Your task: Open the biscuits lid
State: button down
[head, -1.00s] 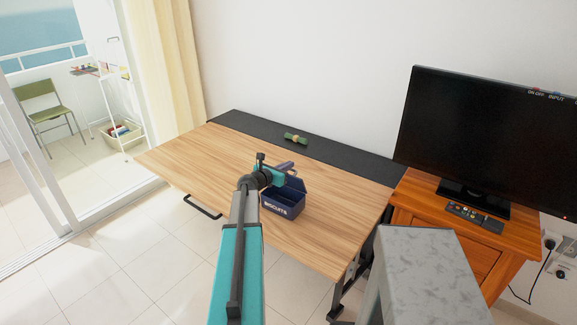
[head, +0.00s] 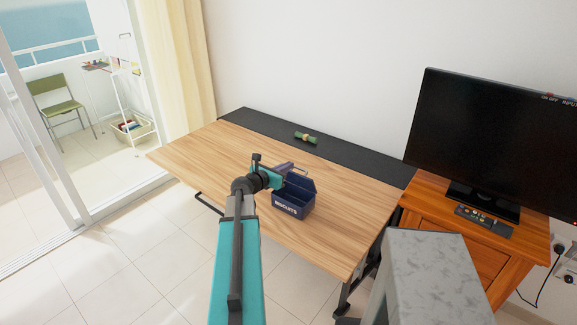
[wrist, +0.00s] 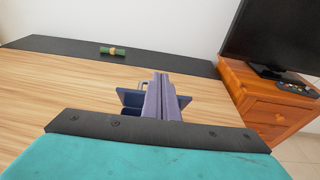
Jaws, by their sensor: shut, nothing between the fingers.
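The biscuits box (head: 287,211) is a dark blue tin with white lettering, standing on the wooden desk. Its lid (head: 302,182) is raised at the back, and the box's inside shows in the head view. My gripper (head: 298,167) is shut and empty, above and behind the raised lid's top edge. In the wrist view the purple-grey fingers (wrist: 162,97) are closed together. Blue parts of the lid (wrist: 129,97) show on both sides of them there. Whether the fingers touch the lid I cannot tell.
The wooden desk (head: 220,160) is mostly bare, with a black strip (head: 360,164) along the wall. A green roll (head: 306,137) with a tan band lies on the strip. A wooden cabinet (head: 480,255) with a television (head: 490,140) and remote (head: 485,222) stands at the right.

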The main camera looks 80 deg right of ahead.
jog(key=shift+w+a+r, duration=0.1)
jog(key=shift+w+a, duration=0.05)
jog(key=shift+a, duration=0.05)
dwell(0.3)
jog(key=w+a+f+m+t+y+b, duration=0.2)
jog(key=w+a+f+m+t+y, duration=0.25)
jog(key=w+a+f, duration=2)
jog(key=w+a+f+m+y+b, duration=0.1)
jog(key=w+a+f+y, duration=0.15)
jog(key=a+f, duration=0.55)
jog(key=w+a+f+m+y, duration=0.1)
jog(key=w+a+f+m, duration=0.15)
jog(key=a+f, duration=0.6)
jog(key=s+a+f+m+g+y+b, duration=0.1)
jog(key=s+a+f+y, duration=0.1)
jog(key=a, duration=1)
jog(key=s+a+f+m+g+y, duration=0.1)
jog(key=s+a+f, duration=0.3)
jog(key=a, duration=0.9)
jog(key=s+a+f+m+g+y+b, duration=0.1)
jog(key=s+a, duration=0.4)
jog(key=a, duration=0.8)
notch_tip(320, 180, down, 2)
jog(key=shift+s+a+m+y+b, duration=0.15)
jog(key=shift+m+y+b, duration=0.15)
jog(key=shift+m+y, duration=0.55)
